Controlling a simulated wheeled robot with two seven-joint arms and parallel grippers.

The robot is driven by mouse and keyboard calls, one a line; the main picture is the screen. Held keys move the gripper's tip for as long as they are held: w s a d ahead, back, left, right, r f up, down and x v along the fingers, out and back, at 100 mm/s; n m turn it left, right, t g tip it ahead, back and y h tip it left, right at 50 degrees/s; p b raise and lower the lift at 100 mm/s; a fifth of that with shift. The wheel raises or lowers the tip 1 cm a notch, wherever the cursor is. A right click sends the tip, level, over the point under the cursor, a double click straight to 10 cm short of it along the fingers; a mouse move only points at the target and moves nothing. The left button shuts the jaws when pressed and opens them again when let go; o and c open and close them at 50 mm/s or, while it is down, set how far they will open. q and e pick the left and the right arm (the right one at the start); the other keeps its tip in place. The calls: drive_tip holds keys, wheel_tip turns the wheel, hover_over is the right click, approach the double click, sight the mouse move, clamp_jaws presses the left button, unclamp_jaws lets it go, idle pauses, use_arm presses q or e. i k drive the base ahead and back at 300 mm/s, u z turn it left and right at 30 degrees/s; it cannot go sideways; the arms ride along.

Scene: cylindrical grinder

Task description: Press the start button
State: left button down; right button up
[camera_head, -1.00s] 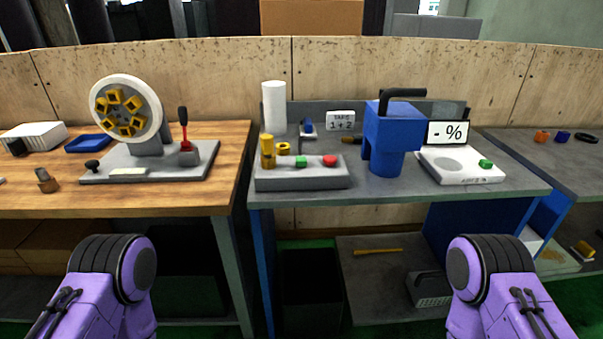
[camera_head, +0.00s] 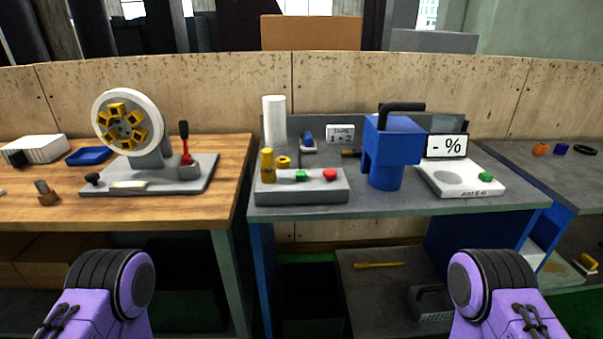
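A grey control box (camera_head: 300,187) sits at the front left of the grey table. On its top are a green button (camera_head: 301,175), a red button (camera_head: 330,174) and a yellow cylinder (camera_head: 267,165) at its left end. Another green button (camera_head: 485,177) is on the white scale-like device (camera_head: 459,184) at the right. No label tells which button is the start button. Two purple arm parts of mine show at the bottom left and bottom right. Neither gripper is in view.
A blue machine (camera_head: 390,150) with a black handle stands between the control box and the white device. A wooden table (camera_head: 223,180) at the left holds a wheel fixture (camera_head: 128,122) with a red-handled lever (camera_head: 184,147).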

sight(300, 175)
drive_tip(key=z, duration=1.7)
drive_tip(key=i, duration=0.9)
drive_tip(key=u, duration=1.9)
